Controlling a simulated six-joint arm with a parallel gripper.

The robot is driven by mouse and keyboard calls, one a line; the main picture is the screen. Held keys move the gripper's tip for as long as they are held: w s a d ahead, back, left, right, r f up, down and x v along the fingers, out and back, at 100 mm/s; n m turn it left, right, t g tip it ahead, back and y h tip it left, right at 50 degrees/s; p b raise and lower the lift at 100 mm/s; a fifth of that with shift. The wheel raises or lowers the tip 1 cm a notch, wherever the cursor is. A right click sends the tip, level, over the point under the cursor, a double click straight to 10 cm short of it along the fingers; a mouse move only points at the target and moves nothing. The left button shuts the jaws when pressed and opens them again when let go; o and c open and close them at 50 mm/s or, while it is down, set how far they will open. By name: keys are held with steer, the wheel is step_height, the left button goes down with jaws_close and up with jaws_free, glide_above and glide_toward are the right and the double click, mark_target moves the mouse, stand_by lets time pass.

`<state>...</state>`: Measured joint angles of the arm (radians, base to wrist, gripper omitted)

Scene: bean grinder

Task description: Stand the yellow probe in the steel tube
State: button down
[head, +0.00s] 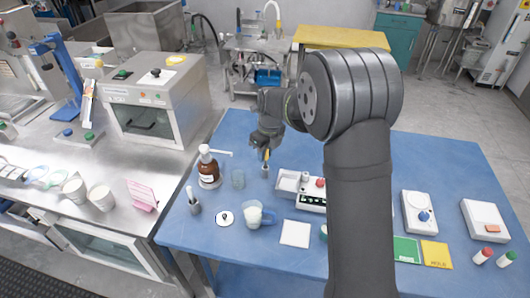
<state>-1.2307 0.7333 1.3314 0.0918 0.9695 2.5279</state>
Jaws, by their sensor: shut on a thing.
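The yellow probe (267,155) is small and upright beneath my gripper (264,147) at the back middle of the blue table. My gripper is shut on it. A small grey upright piece (265,171), which looks like the steel tube, stands directly below the probe. At this size I cannot tell whether the probe's lower end is inside the tube or just above it. My fingers partly hide the probe's top.
A brown pump bottle (208,165) and a glass beaker (238,178) stand left of the tube. A white device with a tray (288,181) is close on the right. A jug (254,214) and white square (295,233) lie nearer the front.

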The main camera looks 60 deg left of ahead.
steer(key=shift+f, duration=1.8)
stand_by(2.4)
steer(key=c, duration=0.6)
jaws_free()
steer(key=shift+c, duration=0.2)
steer(key=shift+r, duration=3.5)
steer(key=shift+f, duration=3.5)
steer(key=shift+r, duration=0.1)
